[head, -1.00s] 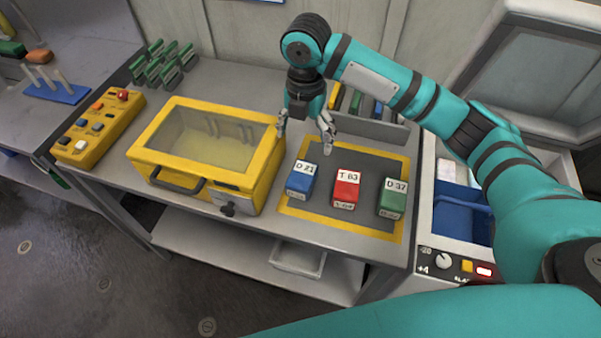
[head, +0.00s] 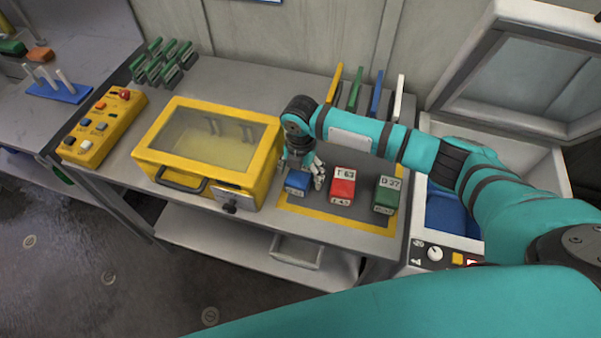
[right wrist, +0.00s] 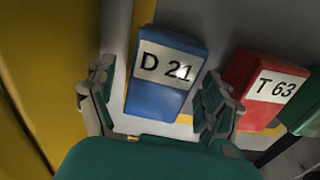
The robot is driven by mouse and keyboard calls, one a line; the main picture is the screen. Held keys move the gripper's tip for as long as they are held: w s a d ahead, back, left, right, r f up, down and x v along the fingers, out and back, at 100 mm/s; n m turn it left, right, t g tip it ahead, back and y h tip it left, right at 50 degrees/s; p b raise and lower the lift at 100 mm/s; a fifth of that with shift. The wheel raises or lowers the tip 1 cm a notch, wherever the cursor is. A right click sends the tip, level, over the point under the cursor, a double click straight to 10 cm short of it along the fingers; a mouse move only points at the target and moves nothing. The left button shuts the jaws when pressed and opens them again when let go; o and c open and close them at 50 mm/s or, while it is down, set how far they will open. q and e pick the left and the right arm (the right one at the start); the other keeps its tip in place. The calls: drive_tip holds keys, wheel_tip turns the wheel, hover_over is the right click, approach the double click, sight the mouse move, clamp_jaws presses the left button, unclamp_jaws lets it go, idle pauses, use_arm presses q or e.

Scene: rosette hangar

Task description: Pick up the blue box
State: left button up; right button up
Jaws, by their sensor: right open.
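The blue box (head: 297,182) stands at the left end of a row on a dark mat with a yellow border. In the right wrist view the blue box (right wrist: 162,84) shows its white label "D 21". My right gripper (head: 301,172) is directly above and around the blue box in the head view, pointing down. In the right wrist view the fingers of my right gripper (right wrist: 152,108) are open, one on each side of the box, with gaps showing. The gripper partly hides the box's top in the head view. My left gripper is not in view.
A red box (head: 342,187) stands close to the right, with a green box (head: 386,196) beyond it. A yellow case with a clear lid (head: 212,140) stands just left. Upright coloured panels (head: 355,90) stand behind. An open white chest (head: 520,150) is at right.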

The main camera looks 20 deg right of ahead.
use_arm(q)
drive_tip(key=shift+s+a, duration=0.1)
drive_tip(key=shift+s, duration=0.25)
use_arm(e)
drive_tip(key=shift+f, duration=0.3)
